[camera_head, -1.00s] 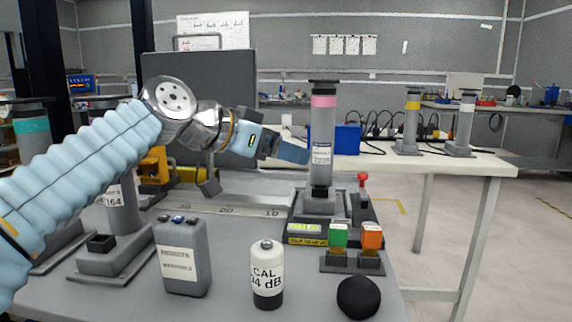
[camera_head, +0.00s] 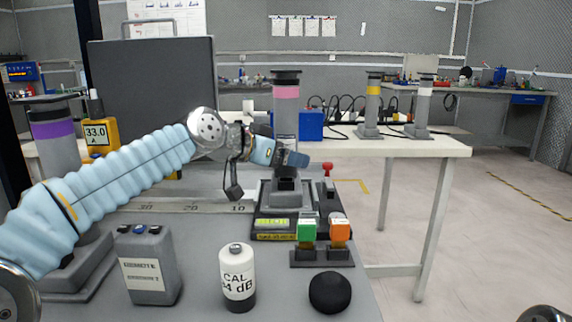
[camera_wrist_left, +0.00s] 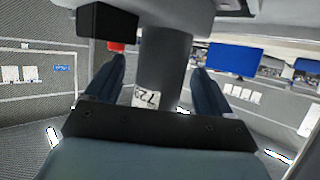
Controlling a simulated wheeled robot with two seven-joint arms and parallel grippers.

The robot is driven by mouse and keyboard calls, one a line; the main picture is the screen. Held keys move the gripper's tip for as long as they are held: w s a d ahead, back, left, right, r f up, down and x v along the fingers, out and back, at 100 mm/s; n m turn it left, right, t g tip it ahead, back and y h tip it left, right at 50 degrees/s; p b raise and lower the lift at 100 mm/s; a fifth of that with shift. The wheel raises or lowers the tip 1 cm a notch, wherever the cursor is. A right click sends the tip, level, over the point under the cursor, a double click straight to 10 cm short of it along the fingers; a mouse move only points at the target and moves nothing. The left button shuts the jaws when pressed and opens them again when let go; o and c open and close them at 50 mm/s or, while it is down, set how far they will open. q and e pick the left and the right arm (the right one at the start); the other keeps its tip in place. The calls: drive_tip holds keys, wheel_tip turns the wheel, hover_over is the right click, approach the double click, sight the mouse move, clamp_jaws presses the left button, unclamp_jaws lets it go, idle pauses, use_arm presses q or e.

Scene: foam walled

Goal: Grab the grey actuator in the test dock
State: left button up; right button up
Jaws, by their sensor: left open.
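The grey actuator (camera_head: 286,122), a column with a pink band and dark cap, stands upright in the test dock (camera_head: 285,225). My left gripper (camera_head: 292,158) is open at the actuator's mid-height and covers part of it in the head view. In the left wrist view, the actuator (camera_wrist_left: 165,60) with its white label rises between the two spread fingers of my left gripper (camera_wrist_left: 158,85). Gaps show on both sides, so the jaws are around it without being closed.
A green switch (camera_head: 307,229) and an orange switch (camera_head: 340,230) stand before the dock, with a red-knobbed lever (camera_head: 327,169) to its right. A CAL cylinder (camera_head: 237,275), grey canister (camera_head: 148,265) and black ball (camera_head: 330,291) sit in front. Other columns (camera_head: 370,105) stand on the back bench.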

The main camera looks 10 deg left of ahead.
use_arm(q)
drive_tip(key=shift+w+d+f, duration=0.1)
drive_tip(key=shift+w+d, duration=0.1)
drive_tip(key=shift+w, duration=0.05)
clamp_jaws()
idle(0.3)
